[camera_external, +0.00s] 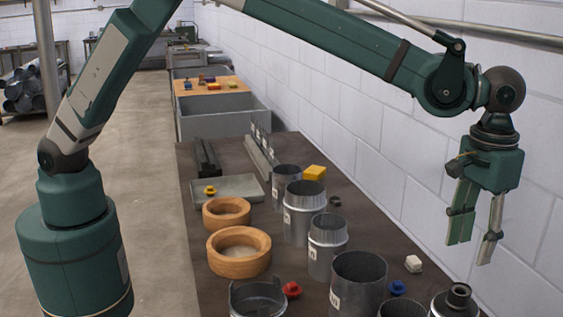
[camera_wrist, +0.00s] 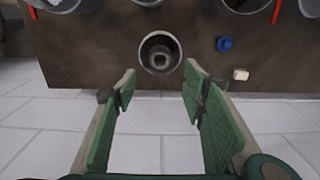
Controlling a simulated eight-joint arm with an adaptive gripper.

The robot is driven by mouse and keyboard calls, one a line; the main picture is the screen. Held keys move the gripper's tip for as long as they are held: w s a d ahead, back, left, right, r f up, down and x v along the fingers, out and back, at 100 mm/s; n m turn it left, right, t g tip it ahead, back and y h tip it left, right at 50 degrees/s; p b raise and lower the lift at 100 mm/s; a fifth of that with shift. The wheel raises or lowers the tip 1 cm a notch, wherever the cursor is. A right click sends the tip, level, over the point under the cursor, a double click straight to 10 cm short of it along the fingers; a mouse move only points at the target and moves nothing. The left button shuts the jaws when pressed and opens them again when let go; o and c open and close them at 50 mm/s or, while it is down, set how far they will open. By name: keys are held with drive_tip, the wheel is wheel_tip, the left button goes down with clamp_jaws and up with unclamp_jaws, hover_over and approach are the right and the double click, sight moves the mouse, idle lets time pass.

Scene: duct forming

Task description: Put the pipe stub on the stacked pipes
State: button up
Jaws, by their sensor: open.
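Several open metal pipes stand upright on the dark table, among them a tall flanged one (camera_external: 303,213), a collared one (camera_external: 327,247) and a wide plain one (camera_external: 357,285). A short pipe with a dark fitting in its top (camera_external: 455,302) stands at the front right; it also shows in the wrist view (camera_wrist: 160,53). Which piece is the pipe stub I cannot tell for sure. Stacked pipes (camera_external: 25,88) lie on a rack at the far left back. My gripper (camera_external: 473,251) is open and empty, raised near the wall, beyond the table's right edge.
A blue knob (camera_external: 397,288), a white block (camera_external: 413,264) and a red knob (camera_external: 291,290) lie among the pipes. Two wooden rings (camera_external: 240,266), a grey tray (camera_external: 228,190) and a yellow block (camera_external: 314,173) are further back. The white block wall (camera_external: 400,160) runs along the right.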

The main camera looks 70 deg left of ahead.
drive_tip(key=s+a+r+t, duration=0.1)
drive_tip(key=s+a+r, duration=0.2)
drive_tip(key=a+r, duration=0.35)
drive_tip(key=s+a+r+h, duration=0.15)
drive_tip(key=a+r, duration=0.25)
drive_tip(key=a, duration=0.6)
drive_tip(key=s+a+r+t+y, duration=0.1)
drive_tip(key=s+a+r, duration=0.4)
drive_tip(key=a, duration=0.4)
drive_tip(key=s+a+r+t, duration=0.1)
drive_tip(key=s+a+r, duration=0.1)
drive_tip(key=s+a, duration=0.5)
drive_tip(key=s+a+r+t, duration=0.1)
drive_tip(key=s+a+r, duration=0.25)
drive_tip(key=a, duration=0.55)
drive_tip(key=s+a+f+t, duration=0.1)
drive_tip(key=s+a+f, duration=0.3)
drive_tip(key=s+a, duration=0.3)
drive_tip(key=s+a+f+t, duration=0.2)
drive_tip(key=s+a+f, duration=0.3)
drive_tip(key=s, duration=1)
drive_tip(key=shift+a, duration=1.25)
